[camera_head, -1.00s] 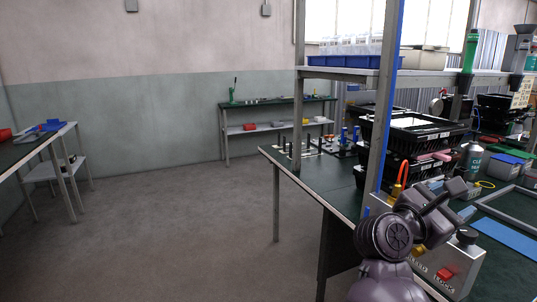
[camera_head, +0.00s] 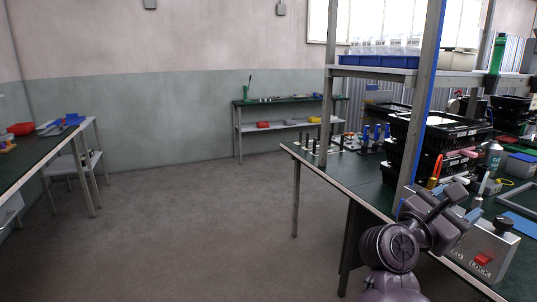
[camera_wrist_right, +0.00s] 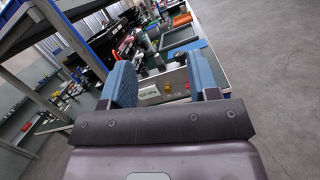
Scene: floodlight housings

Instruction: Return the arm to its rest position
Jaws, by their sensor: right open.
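My right gripper (camera_head: 479,200) is at the lower right of the head view, by the front edge of the green-topped workbench (camera_head: 330,167). In the right wrist view its two blue-padded fingers (camera_wrist_right: 163,80) stand wide apart with nothing between them. The bench and its items show beyond the fingers, apart from them. My dark grey right arm (camera_head: 392,247) is bent low at the bottom of the head view. My left arm and gripper are not in view.
A grey control box with a red button (camera_head: 484,259) sits at the bench edge near my right gripper. Black crates (camera_head: 436,138) and a shelf post (camera_head: 418,100) stand behind it. Another table (camera_head: 45,147) is at the left. The floor (camera_head: 190,225) between is clear.

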